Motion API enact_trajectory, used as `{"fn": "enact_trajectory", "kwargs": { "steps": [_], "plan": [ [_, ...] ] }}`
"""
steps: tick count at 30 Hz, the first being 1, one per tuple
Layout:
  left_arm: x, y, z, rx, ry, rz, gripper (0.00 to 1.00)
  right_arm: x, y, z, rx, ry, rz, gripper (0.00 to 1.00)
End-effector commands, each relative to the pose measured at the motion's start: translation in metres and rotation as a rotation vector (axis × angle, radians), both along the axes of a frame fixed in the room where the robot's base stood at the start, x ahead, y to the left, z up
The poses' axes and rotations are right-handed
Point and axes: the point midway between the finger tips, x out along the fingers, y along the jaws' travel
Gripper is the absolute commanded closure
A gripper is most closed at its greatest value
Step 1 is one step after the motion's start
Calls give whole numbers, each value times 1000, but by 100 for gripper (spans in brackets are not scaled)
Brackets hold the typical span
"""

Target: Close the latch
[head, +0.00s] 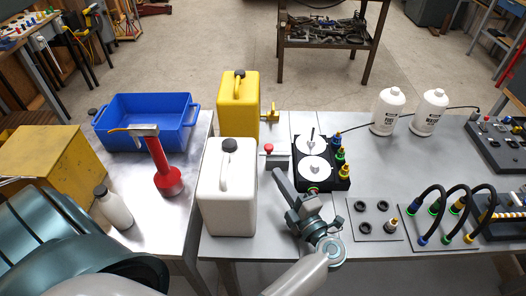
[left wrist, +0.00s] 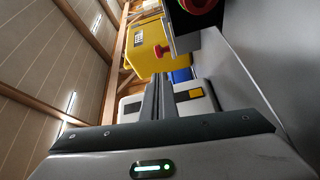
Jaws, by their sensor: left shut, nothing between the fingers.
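My left gripper (head: 279,178) reaches over the table from the bottom edge of the head view, its slim fingers together and empty. The fingers also show in the left wrist view (left wrist: 159,98). They are just left of a black device (head: 322,172) with two white discs and coloured fittings, and in front of a small grey block with a red knob (head: 268,149). A red knob (left wrist: 160,51) shows beyond the fingers in the left wrist view. I cannot tell which part is the latch or whether it is open. My right gripper is not in view.
A white canister (head: 228,190) and a yellow canister (head: 238,105) stand left of the gripper. Hoses (head: 432,200) and a plate with black rings (head: 372,222) lie right. Two white bottles (head: 387,112) stand behind.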

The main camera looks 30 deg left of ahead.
Motion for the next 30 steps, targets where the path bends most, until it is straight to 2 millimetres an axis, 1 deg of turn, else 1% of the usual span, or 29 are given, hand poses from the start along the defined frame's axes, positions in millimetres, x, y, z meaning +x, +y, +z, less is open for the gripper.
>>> {"fn": "enact_trajectory", "kwargs": {
  "steps": [8, 13, 17, 27, 30],
  "plan": [
    [1, 2, 0, 1, 0, 0, 100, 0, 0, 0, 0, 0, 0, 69],
    [7, 12, 1, 2, -1, 0, 100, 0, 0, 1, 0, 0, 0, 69],
    [15, 25, 2, 3, -1, 1, 100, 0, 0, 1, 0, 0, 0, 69],
    [40, 69, 4, 3, -2, 1, 100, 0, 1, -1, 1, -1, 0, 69],
    [45, 78, 5, 3, -1, 0, 100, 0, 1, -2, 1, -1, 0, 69]
  ]
}}
